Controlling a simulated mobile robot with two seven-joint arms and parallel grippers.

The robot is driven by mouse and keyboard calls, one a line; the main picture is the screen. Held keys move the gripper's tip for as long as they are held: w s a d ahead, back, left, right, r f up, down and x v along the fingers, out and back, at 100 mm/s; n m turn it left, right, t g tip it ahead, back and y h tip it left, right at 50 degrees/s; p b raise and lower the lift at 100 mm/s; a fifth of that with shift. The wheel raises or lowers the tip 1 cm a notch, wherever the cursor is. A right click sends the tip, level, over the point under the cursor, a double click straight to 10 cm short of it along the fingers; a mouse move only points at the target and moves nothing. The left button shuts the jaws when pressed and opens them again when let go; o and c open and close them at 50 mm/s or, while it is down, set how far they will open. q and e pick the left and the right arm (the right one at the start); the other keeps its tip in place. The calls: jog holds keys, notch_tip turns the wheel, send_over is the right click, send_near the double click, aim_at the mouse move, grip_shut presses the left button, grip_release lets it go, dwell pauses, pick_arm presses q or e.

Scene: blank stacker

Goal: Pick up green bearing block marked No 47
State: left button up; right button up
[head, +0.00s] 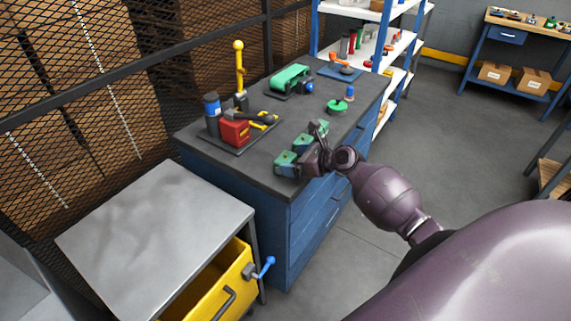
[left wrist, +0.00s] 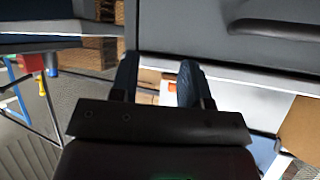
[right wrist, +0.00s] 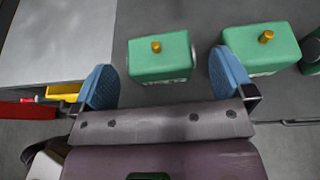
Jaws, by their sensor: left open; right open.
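Two green blocks with brass-coloured knobs on top show in the right wrist view: one (right wrist: 162,62) lies between the spread fingers, the other (right wrist: 262,50) lies to its right. In the head view green blocks (head: 287,163) sit at the near right end of the blue workbench, partly behind my right gripper. Pale markings on their faces are too small to read, so I cannot tell which is No 47. My right gripper (right wrist: 164,78) is open and empty, its fingers either side of the first block; contact is not visible. My left gripper (left wrist: 157,74) is open and empty, away from the blocks.
The workbench (head: 262,172) also holds a red box (head: 235,131) on a dark tray, a green roller unit (head: 289,79) and a green round part (head: 337,106). A grey-topped cabinet (head: 155,235) with an open yellow drawer stands nearer. A third green object (right wrist: 312,52) is cut off at right.

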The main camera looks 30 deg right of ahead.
aim_at(288, 158)
jog(key=x, duration=0.3)
jog(key=shift+w+a, duration=0.15)
jog(key=shift+w, duration=0.05)
jog(key=shift+w+a+f, duration=0.1)
jog(key=shift+w, duration=0.05)
jog(key=shift+c, duration=0.3)
